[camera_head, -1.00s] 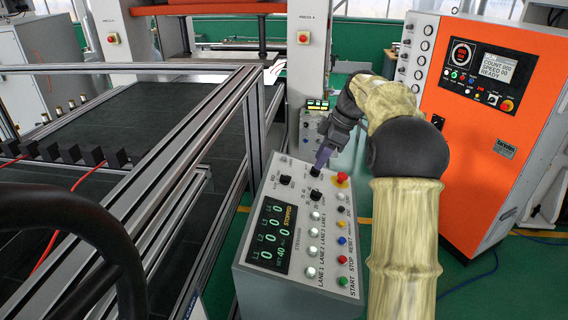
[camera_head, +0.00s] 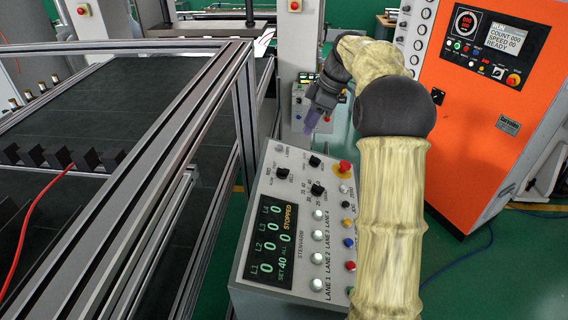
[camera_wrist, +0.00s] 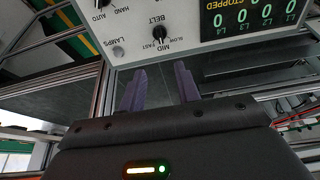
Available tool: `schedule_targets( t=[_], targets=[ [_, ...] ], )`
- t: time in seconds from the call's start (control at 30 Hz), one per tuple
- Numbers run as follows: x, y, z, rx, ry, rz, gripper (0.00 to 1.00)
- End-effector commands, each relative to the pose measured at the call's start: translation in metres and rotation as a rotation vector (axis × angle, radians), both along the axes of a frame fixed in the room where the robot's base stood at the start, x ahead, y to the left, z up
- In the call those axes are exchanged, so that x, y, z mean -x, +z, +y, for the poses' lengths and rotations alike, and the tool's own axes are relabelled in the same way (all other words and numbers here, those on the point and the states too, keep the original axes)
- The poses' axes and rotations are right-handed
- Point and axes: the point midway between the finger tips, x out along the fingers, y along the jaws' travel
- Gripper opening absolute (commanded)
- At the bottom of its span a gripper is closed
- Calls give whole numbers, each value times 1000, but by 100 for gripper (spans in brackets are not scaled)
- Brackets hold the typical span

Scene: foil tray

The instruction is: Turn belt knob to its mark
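The belt knob (camera_head: 283,173) is a black knob on the grey slanted control panel (camera_head: 262,188), left of two other black knobs. It also shows in the wrist view (camera_wrist: 158,33), upside down, with SLOW, MID and FAST lettered around it. Its pointer is too small to read surely. My gripper (camera_head: 309,131) is beyond the panel's far edge in the head view, apart from the knobs. In the wrist view my gripper (camera_wrist: 160,68) has two purple fingers spread apart with nothing between them; the belt knob lies beyond the gap between their tips.
A hand/auto knob (camera_head: 314,160), a numbered knob (camera_head: 317,189) and a red emergency button (camera_head: 341,168) share the panel. The display (camera_head: 275,238) reads zeros and STOPPED. A metal frame (camera_head: 243,110) stands close on the left, an orange cabinet (camera_head: 480,130) on the right.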

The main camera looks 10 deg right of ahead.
Motion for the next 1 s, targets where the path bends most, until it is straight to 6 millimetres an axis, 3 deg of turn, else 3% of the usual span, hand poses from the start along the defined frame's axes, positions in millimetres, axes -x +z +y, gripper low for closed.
schedule_targets(
  t=[0.37,1.0],
  targets=[
    [-1,-13,5,-1,1,3,33],
    [-14,-114,45,0,2,4,33]
  ],
)
